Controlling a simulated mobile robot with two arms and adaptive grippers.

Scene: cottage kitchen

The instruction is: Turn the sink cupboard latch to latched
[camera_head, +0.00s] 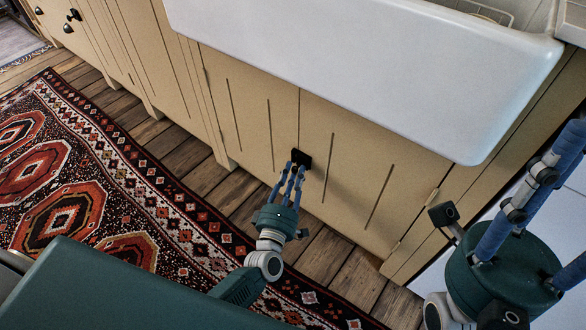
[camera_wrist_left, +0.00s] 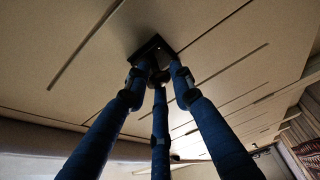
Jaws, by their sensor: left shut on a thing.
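The sink cupboard (camera_head: 335,165) has cream doors under the white sink. A small dark latch (camera_head: 304,155) sits at the seam between the two doors, near their top half. My left gripper (camera_head: 296,165) is shut on the latch, its blue fingertips drawn together at it. In the left wrist view the black latch plate (camera_wrist_left: 148,46) shows beyond the converging fingertips (camera_wrist_left: 158,76). The fingers cover the latch's turning part, so I cannot tell its angle. My right gripper (camera_head: 550,165) is at the right edge, away from the cupboard latch, fingers spread, tips partly out of frame.
The white sink (camera_head: 380,60) juts out above the cupboard doors. A patterned rug (camera_head: 90,190) lies on the wooden floor (camera_head: 190,165) to the left. More cream cupboards with dark knobs (camera_head: 70,20) run along the upper left.

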